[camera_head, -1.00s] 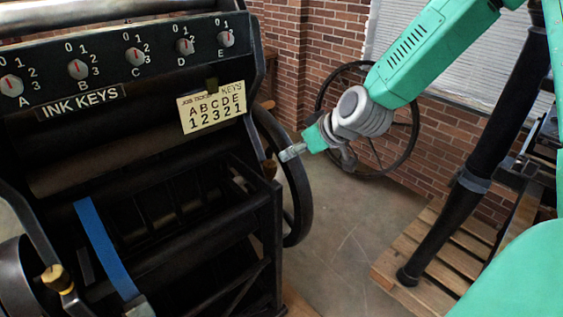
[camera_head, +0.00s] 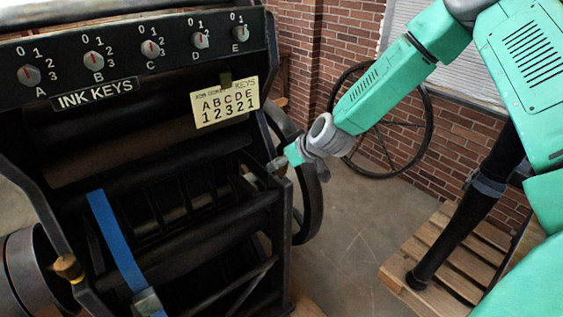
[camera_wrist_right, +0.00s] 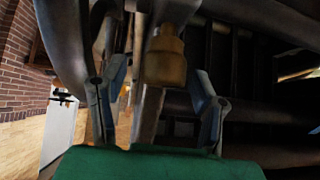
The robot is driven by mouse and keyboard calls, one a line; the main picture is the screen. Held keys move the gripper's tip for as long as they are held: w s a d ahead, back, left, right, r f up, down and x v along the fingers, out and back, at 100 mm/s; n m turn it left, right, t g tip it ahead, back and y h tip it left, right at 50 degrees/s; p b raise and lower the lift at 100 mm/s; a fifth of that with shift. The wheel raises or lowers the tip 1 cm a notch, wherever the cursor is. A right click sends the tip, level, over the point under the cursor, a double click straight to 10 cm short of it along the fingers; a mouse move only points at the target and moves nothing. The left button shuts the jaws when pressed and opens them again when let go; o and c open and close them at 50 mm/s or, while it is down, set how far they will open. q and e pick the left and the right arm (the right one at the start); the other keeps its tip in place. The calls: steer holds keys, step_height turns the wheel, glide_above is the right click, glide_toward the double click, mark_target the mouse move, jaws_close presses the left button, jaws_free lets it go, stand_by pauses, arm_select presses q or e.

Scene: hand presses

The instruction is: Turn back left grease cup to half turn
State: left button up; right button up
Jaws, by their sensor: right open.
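A brass grease cup (camera_wrist_right: 165,58) shows in the right wrist view between the two fingers of my right gripper (camera_wrist_right: 158,72). The fingers stand apart, one on each side of the cup, with gaps visible. In the head view my right gripper (camera_head: 275,167) reaches the right side of the dark press (camera_head: 230,212) and covers that cup. Another brass grease cup (camera_head: 68,267) sits on the press's left side frame, far from the gripper. Which cup the task's name fits, and how far each is turned, I cannot tell. My left gripper is out of view.
A panel (camera_head: 120,60) of ink keys, A to E, spans the press top, with a cream card (camera_head: 224,103) below. A blue strap (camera_head: 117,240) hangs at the front. A spoked wheel (camera_head: 424,130) leans on the brick wall.

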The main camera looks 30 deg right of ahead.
steer(key=shift+w+f, duration=0.2)
steer(key=shift+w, duration=0.05)
steer(key=shift+a, duration=0.1)
steer(key=c, duration=1.1)
steer(key=shift+m+h+p, duration=0.45)
steer(key=shift+m+h, duration=0.15)
steer(key=shift+m, duration=0.2)
steer(key=shift+c, duration=0.2)
steer(key=o, duration=1.1)
steer(key=shift+o, duration=0.2)
steer(key=v, duration=1.2)
steer(key=shift+f, duration=0.15)
